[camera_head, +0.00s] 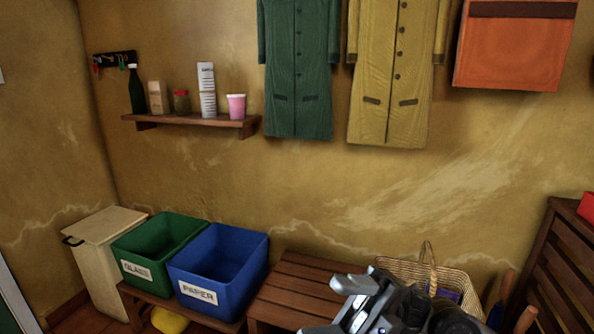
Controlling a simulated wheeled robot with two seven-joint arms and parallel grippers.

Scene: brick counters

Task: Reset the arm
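My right gripper (340,306) shows at the bottom of the head view, right of the middle. Its arm comes in from the lower right. Its two grey fingers point left and stand apart, with nothing seen between them. It appears in front of a wooden slatted bench (298,285) and a wicker basket (462,284), and hides part of both. The lower part of the gripper is cut off by the picture edge. My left gripper is not in view.
A green bin (137,250) labelled GLASS and a blue bin (196,272) labelled PAPER stand at lower left, beside a cream bin (110,224). A wall shelf (185,120) holds small items. Coats hang above. A dark slatted wooden piece (560,262) stands at right.

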